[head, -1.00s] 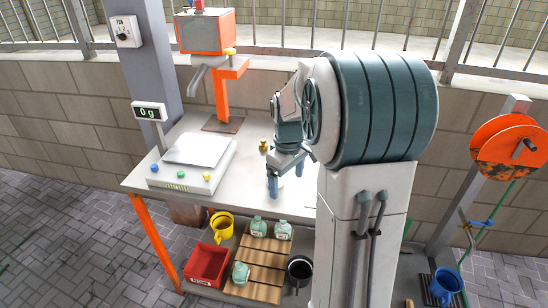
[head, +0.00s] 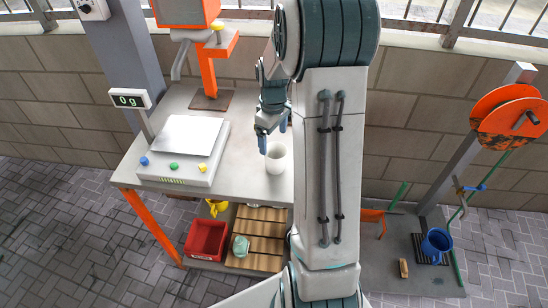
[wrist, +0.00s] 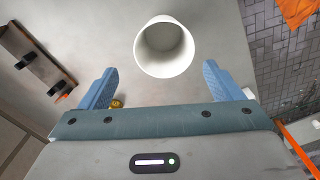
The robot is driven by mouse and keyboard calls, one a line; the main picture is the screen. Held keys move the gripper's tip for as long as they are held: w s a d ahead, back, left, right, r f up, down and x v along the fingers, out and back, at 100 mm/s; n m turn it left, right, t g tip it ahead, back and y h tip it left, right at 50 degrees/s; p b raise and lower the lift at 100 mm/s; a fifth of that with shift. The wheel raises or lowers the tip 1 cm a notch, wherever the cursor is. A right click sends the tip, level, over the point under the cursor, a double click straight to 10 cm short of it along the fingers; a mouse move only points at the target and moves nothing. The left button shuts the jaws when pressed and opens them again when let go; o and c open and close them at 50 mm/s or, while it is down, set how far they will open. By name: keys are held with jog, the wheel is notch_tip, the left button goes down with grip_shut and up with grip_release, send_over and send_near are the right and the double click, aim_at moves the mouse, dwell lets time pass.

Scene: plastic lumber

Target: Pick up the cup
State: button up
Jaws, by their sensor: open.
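A white cup (head: 275,158) stands upright on the light grey table to the right of the scale. In the wrist view the cup (wrist: 164,48) lies just ahead of my gripper, roughly centred between the fingers and slightly beyond their tips. My gripper (head: 273,139) is open and empty, with two blue fingers apart. It also shows in the wrist view (wrist: 160,82). The fingers do not visibly touch the cup. In the head view my arm hides part of the table to the right of the cup.
A scale (head: 189,143) reading 0 g sits left on the table (head: 238,170). An orange press (head: 212,80) stands behind. Below are a red bin (head: 206,239), a yellow cup (head: 217,207) and a wooden pallet (head: 262,223) with a bottle. A blue bucket (head: 437,243) stands right.

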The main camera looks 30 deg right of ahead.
aim_at(275, 156)
jog(key=f, duration=0.3)
jog(key=s+f+p, duration=0.1)
jog(key=f, duration=0.2)
jog(key=shift+s+f, duration=0.15)
jog(key=shift+f, duration=0.25)
jog(key=shift+f+p, duration=0.3)
jog(key=shift+f, duration=0.25)
jog(key=c, duration=1)
